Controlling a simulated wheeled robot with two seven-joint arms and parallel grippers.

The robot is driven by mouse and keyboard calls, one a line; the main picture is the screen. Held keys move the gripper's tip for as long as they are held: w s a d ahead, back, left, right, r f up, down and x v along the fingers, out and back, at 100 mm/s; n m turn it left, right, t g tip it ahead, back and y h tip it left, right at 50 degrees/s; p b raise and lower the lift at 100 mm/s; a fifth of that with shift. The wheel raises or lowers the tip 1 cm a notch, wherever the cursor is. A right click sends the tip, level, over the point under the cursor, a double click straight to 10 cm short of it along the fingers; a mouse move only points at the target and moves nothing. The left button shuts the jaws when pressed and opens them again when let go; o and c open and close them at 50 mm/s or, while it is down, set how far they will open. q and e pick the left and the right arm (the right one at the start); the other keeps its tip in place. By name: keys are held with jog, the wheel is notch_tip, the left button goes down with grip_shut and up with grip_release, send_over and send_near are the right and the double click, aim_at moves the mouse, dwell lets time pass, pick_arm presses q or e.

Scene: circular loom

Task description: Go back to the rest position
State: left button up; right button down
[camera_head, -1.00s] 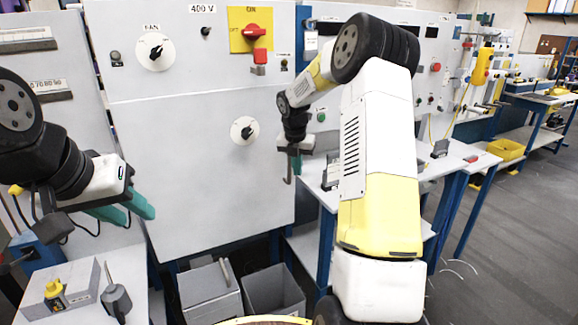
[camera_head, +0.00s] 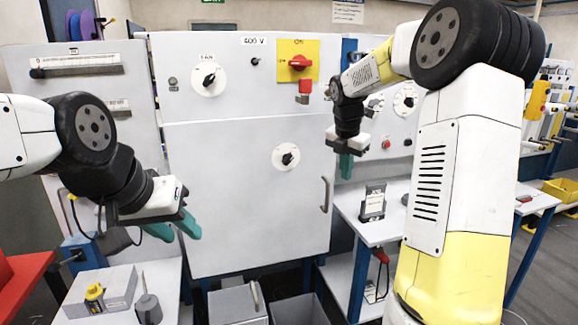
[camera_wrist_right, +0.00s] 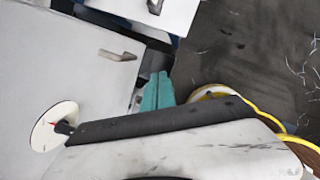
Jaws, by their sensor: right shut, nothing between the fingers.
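My left gripper (camera_head: 181,231) shows at the left in the head view, in front of the left edge of the cabinet door. Its two teal fingers stand apart with a gap and hold nothing that I can see. My right gripper (camera_head: 346,172) hangs with its fingers pointing down, just right of the cabinet's door handle (camera_head: 325,194), above the side table. Its teal fingers are together and empty. They also show together in the right wrist view (camera_wrist_right: 157,93). I cannot tell how far the right fingers are from the cabinet.
The grey cabinet (camera_head: 240,225) with a red switch (camera_head: 299,62) and dials fills the middle. A red surface (camera_head: 22,285) shows far left.

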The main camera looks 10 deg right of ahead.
jog(key=s+a+r+m+t+y, duration=0.1)
jog(key=s+a+m, duration=0.2)
jog(key=s+m, duration=0.5)
jog(key=s+a+r+m+t+y, duration=0.1)
jog(key=s+a+m, duration=0.2)
jog(key=s+m, duration=0.6)
jog(key=s+a+r+m+t+y, duration=0.1)
jog(key=s+a+m, duration=0.2)
jog(key=s+m, duration=0.6)
jog(key=s, duration=0.3)
jog(key=shift+s+a+r+t+y, duration=0.2)
jog(key=shift+s+a+t+y, duration=0.1)
jog(key=shift+s+a, duration=0.05)
